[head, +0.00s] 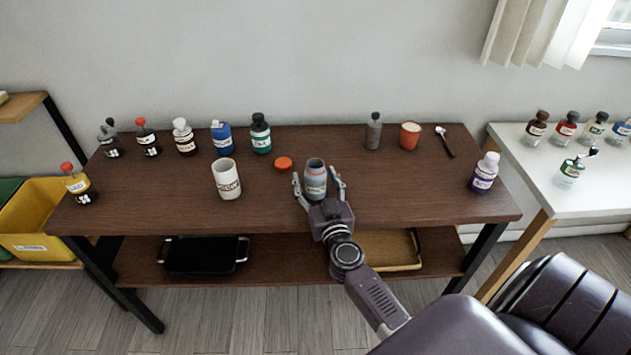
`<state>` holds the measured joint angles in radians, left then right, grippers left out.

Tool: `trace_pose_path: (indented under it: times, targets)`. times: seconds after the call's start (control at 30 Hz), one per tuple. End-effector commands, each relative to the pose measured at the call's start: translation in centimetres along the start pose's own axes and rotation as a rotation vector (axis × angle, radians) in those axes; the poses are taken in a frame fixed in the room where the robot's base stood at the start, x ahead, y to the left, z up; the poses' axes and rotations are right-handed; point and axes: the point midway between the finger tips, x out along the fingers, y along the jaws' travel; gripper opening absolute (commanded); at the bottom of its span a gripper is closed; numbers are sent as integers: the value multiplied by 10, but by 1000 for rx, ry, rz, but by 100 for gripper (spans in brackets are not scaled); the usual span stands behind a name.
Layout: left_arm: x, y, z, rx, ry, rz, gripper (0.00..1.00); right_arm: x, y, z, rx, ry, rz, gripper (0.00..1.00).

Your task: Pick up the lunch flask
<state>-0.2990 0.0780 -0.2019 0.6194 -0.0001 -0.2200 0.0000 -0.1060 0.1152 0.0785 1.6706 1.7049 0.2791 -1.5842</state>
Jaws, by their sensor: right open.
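The lunch flask is most likely the small grey-blue container (316,176) with reddish bands, standing upright and open-topped near the front middle of the dark wooden table. My right gripper (318,186) is open, with one finger on each side of this container. I cannot tell whether the fingers touch it. The gripper's palm hides the container's lower front. An orange-red lid (284,163) lies on the table just left of and behind it. My left gripper is not in view.
A white mug (226,179) stands left of the container on the dark table (400,190). Several bottles line the back left, including a blue one (222,138). A grey bottle (373,131), an orange cup (410,135) and a spoon (445,141) stand or lie back right. A purple-labelled bottle (484,173) stands at the right end.

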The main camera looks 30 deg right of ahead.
Motion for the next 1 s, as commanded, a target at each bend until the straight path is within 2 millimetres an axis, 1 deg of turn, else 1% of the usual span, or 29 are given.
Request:
trace_pose_path:
  times: [0.03, 0.07, 0.47, 0.77, 1.0]
  targets:
    - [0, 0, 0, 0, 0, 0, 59, 0, 0, 0, 0, 0, 0, 60]
    - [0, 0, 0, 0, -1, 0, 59, 0, 0, 0, 0, 0, 0, 56]
    - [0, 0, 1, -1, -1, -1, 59, 0, 0, 0, 0, 0, 0, 12]
    - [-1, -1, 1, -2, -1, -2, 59, 0, 0, -2, 0, 2, 0, 11]
    - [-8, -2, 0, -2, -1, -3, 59, 0, 0, -9, 1, 2, 0, 11]
